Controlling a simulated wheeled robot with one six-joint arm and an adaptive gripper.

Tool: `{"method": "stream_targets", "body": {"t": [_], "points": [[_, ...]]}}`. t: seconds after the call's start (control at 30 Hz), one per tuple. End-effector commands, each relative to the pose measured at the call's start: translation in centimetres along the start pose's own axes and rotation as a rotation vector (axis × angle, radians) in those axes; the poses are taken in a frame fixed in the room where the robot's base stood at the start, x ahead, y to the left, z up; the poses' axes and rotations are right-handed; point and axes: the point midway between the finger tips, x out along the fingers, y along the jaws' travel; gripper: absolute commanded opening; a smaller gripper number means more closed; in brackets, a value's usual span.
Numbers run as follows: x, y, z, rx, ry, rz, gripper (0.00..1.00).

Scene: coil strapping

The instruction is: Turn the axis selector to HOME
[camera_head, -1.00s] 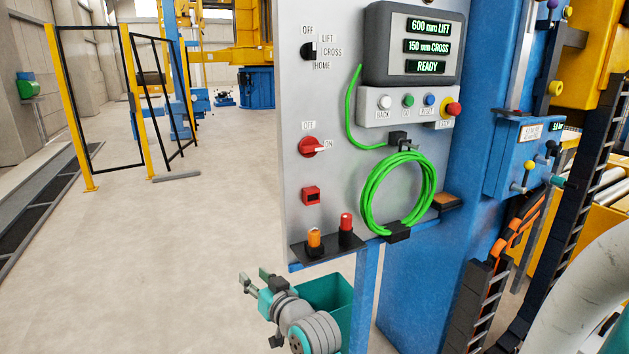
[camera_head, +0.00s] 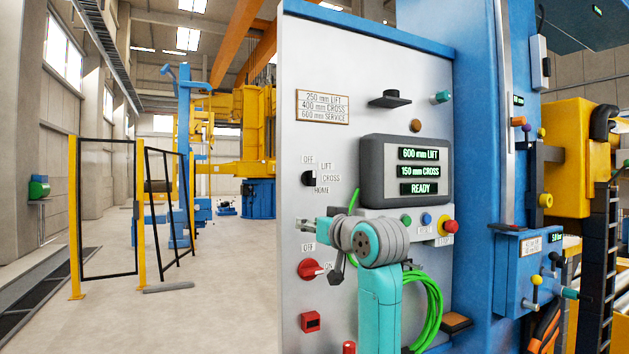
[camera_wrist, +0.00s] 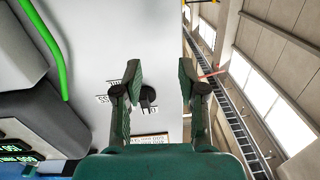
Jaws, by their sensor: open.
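The axis selector is a small black knob (camera_head: 309,178) on the upper left of the grey panel, with OFF, LIFT, CROSS and HOME printed around it. Which label it points to is too small to tell for sure. It also shows in the wrist view as a dark round knob (camera_wrist: 148,97) between the finger lines, beyond the fingertips. My gripper (camera_head: 319,250) is below the selector, in front of the panel's lower left. In the wrist view my gripper (camera_wrist: 161,76) has its green fingers spread, with nothing between them, apart from the knob.
A red rotary switch (camera_head: 311,269) with OFF and ON labels is close below my gripper. A grey display (camera_head: 405,170) juts out right of the selector, with a button row (camera_head: 428,222) below. A green cable (camera_head: 434,305) hangs coiled behind my arm.

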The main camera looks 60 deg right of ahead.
Motion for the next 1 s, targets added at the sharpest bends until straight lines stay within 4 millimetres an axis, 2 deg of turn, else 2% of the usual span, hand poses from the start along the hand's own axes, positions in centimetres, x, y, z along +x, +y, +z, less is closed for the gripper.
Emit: {"method": "stream_targets", "body": {"t": [0.03, 0.1, 0.2, 0.3, 0.43, 0.57, 1.0], "points": [[-0.9, 0.6, -2.5, -0.014, 0.011, 0.011, 0.41], [-2.0, 1.3, -5.0, -0.030, 0.014, 0.025, 0.41], [-3.4, 1.9, -7.9, -0.049, 0.015, 0.039, 0.41], [-4.4, 2.2, -9.7, -0.062, 0.015, 0.048, 0.41], [-5.0, 2.5, -10.8, -0.070, 0.014, 0.055, 0.41], [-4.3, 2.5, -10.8, -0.070, 0.011, 0.055, 0.41], [2.9, 2.9, -10.9, -0.070, 0.011, 0.054, 0.41]]}}
